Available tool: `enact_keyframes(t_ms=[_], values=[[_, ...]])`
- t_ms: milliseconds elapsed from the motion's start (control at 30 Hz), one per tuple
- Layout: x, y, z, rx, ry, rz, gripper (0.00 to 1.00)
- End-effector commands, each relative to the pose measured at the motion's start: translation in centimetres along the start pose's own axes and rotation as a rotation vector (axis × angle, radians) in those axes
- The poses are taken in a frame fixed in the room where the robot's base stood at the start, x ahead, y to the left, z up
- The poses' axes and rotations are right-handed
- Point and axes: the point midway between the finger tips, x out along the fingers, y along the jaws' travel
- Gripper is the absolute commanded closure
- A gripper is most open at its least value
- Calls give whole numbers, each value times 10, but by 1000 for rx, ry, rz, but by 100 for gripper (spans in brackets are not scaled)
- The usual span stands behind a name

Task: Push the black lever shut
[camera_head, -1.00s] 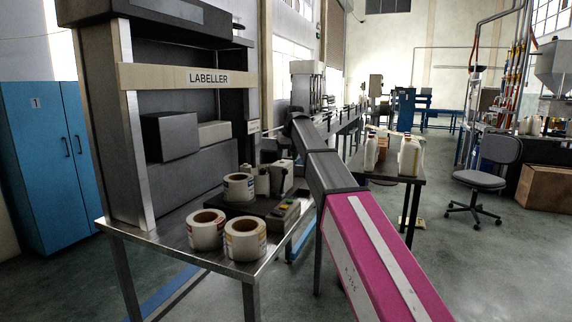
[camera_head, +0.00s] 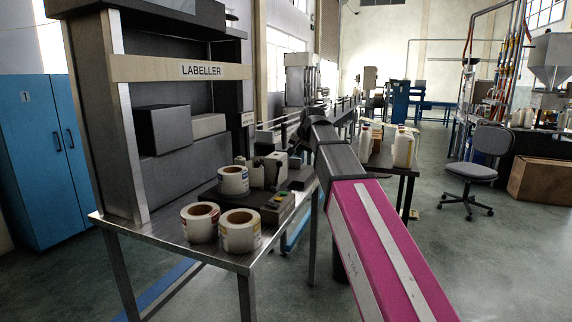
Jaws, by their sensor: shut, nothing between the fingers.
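I cannot make out the black lever clearly; no separate lever shape stands out. A small grey and cream device (camera_head: 272,170) stands on the labeller table (camera_head: 165,228), beside a dark flat base (camera_head: 212,194). My pink arm reaches in from the lower right. Its dark far end, with my gripper (camera_head: 309,130), is above and beyond the right rear edge of the table, right of the device. The gripper is shut and empty, small in view, with its fingertips hard to separate from the dark parts around them.
Label rolls (camera_head: 240,231) stand at the table's front and on the base. A control box with a green button (camera_head: 285,203) sits at the base's right. The labeller frame (camera_head: 130,130) rises behind. A side table with white jugs (camera_head: 404,150) is right of my arm.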

Motion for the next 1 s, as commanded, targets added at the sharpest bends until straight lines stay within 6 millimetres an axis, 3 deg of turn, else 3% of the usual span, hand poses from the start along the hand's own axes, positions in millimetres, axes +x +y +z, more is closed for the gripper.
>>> enact_keyframes(t_ms=[100, 267, 833, 1000], values=[[-6, 8, 5, 65, 29, -18, 100], [2, 8, 3, 80, 35, -22, 100], [95, 6, 0, 76, 32, -20, 100], [104, -17, -4, 75, 34, -20, 100]])
